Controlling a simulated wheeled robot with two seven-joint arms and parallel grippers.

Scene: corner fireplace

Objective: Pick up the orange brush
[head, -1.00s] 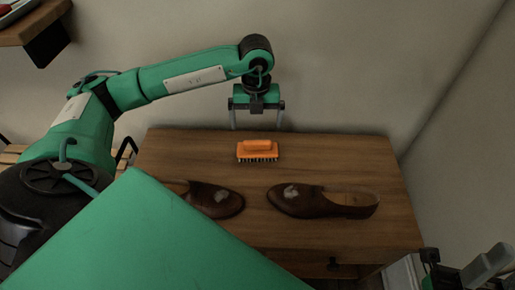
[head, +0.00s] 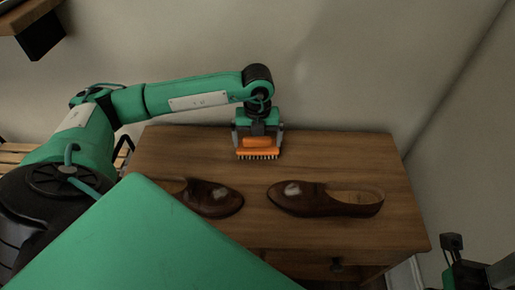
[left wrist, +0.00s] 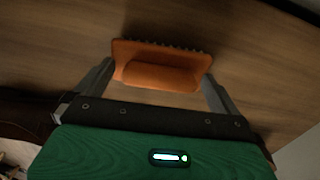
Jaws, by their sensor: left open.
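The orange brush (head: 258,150) lies on the wooden table near its back edge, bristles toward the front. My left gripper (head: 259,142) is lowered over it from above. In the left wrist view the brush (left wrist: 160,66) sits between the two spread fingers of the left gripper (left wrist: 157,88), one finger beside each end. The jaws are open, and I cannot tell whether either finger touches the brush.
Two brown shoes, a left one (head: 212,198) and a right one (head: 325,199), lie on the table (head: 350,155) in front of the brush. The wall (head: 350,80) rises close behind the table.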

